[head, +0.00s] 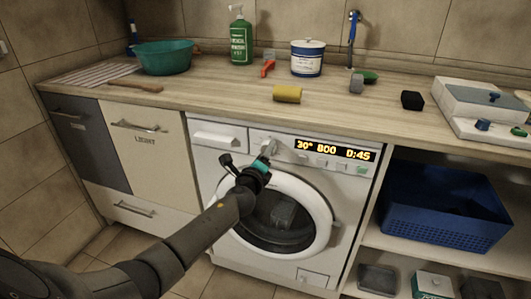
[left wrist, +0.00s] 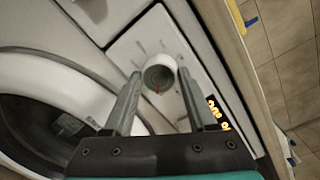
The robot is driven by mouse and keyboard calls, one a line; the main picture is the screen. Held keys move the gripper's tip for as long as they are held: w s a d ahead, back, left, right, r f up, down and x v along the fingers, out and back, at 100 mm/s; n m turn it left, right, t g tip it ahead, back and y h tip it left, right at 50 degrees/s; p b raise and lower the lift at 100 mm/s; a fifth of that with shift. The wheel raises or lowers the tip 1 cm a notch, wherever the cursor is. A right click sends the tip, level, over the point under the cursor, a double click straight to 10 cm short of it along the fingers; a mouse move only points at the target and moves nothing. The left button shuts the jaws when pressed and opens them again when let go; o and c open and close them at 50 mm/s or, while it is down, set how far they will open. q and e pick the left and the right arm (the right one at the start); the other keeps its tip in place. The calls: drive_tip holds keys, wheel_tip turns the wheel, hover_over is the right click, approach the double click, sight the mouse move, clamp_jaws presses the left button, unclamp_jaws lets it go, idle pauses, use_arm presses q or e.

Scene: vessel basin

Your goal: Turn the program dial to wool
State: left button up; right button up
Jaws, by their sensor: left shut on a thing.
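The white washing machine (head: 215,160) stands under the counter, its display (head: 335,150) reading 30°, 800 and 0:45. The program dial (left wrist: 160,75) is round and white with a grey face and a red mark, which points toward the gripper's palm in the left wrist view. My left gripper (head: 264,158) is at the machine's control panel, shut on the dial with one finger on each side. In the head view the gripper partly covers the dial. The program labels around it are too small to read. My right gripper is not in view.
The round door (head: 325,205) is just below my left gripper. The counter above holds a teal basin (head: 165,55), a green bottle (head: 240,38), a white tub (head: 307,58) and a yellow sponge (head: 287,93). A blue basket (head: 440,210) stands on the shelf at right.

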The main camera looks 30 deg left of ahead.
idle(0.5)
use_arm(q)
drive_tip(key=o, duration=1.4)
drive_tip(key=shift+c, duration=0.2)
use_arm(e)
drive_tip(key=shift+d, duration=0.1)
use_arm(q)
drive_tip(key=shift+s, duration=0.1)
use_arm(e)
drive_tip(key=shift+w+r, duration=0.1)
use_arm(q)
drive_tip(key=p+v, duration=0.3)
drive_tip(key=v, duration=1.2)
drive_tip(key=shift+p, duration=0.3)
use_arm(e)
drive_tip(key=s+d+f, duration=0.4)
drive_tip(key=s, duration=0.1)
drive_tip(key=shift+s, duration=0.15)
use_arm(q)
drive_tip(key=shift+d, duration=0.1)
